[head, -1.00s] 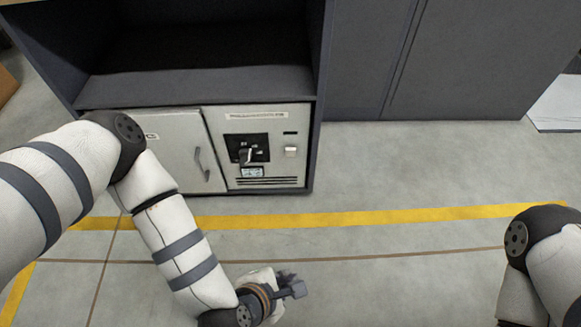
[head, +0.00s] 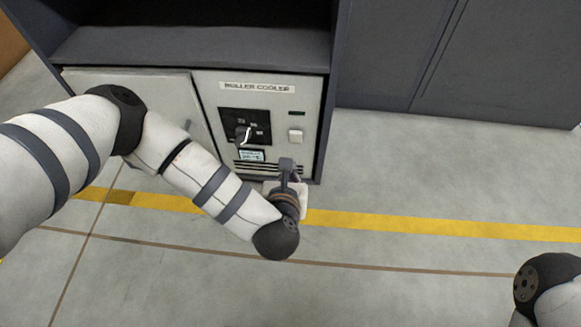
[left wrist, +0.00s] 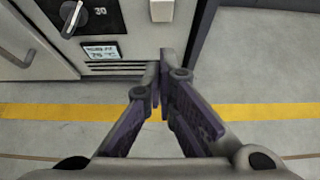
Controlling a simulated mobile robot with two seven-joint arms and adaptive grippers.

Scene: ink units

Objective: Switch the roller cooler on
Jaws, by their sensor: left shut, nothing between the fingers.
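The roller cooler panel (head: 275,95) is a pale front low in a dark cabinet, with a "ROLLER COOLER" label across its top. It carries a black rotary knob (head: 243,133), a small dark indicator window (head: 296,113) and a white square button (head: 296,135). A small display (head: 250,155) sits under the knob. My left gripper (head: 287,165) is shut and empty, just in front of the panel's lower right, below the button. In the left wrist view the gripper (left wrist: 160,70) points at the panel, with the knob (left wrist: 72,16) at upper left and the button (left wrist: 162,10) above its tips.
A pale door (head: 140,100) with a handle is left of the panel, partly behind my left arm. An open dark shelf (head: 190,45) is above. Grey cabinets (head: 400,50) stand to the right. The floor in front is clear, crossed by a yellow line (head: 400,225).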

